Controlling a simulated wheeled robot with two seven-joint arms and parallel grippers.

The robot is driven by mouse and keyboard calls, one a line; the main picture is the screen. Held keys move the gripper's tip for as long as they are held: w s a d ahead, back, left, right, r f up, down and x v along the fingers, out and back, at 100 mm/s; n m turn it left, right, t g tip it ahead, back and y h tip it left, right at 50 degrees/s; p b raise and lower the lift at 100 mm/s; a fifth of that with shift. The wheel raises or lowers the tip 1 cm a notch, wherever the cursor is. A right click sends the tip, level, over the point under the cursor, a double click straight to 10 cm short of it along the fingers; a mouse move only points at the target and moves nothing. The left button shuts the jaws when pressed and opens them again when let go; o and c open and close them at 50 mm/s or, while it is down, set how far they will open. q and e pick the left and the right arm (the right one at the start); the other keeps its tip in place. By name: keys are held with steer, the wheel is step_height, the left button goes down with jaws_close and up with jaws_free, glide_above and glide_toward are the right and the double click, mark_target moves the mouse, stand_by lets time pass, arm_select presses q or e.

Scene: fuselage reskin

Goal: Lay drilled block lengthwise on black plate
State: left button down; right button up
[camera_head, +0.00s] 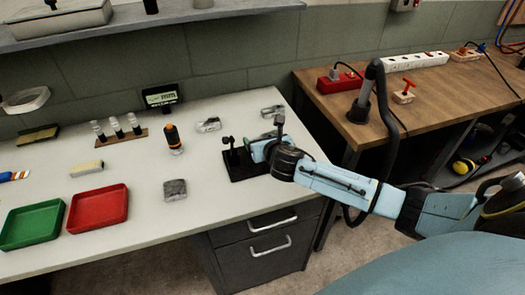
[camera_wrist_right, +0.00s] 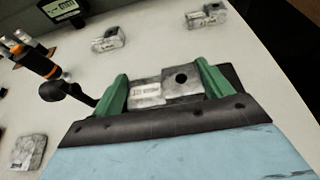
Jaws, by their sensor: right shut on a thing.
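The drilled block (camera_wrist_right: 150,90) is a grey metal piece with a dark round hole and a small label. In the right wrist view it lies crosswise between the two green fingers of my right gripper (camera_wrist_right: 165,88), which is shut on it. The black plate (camera_head: 238,168) lies near the right end of the white table, with a dark upright post at its left. In the head view my right gripper (camera_head: 262,148) is over the plate and mostly hides the block. I cannot tell whether the block touches the plate. My left gripper is out of view.
Similar metal blocks lie behind (camera_head: 208,125) and at the back right (camera_head: 272,110). A grey block (camera_head: 174,190) lies left of the plate. An orange-black tool (camera_head: 173,138) stands nearby. Red (camera_head: 98,208) and green (camera_head: 33,225) trays are at left. Table between is clear.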

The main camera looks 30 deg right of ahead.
step_height(320, 180, down, 3)
steer(key=shift+f+b, duration=0.1)
steer(key=shift+b, duration=0.55)
steer(key=shift+f, duration=0.2)
steer(key=shift+r, duration=0.1)
steer(key=o, duration=1.3)
steer(key=shift+f, duration=0.2)
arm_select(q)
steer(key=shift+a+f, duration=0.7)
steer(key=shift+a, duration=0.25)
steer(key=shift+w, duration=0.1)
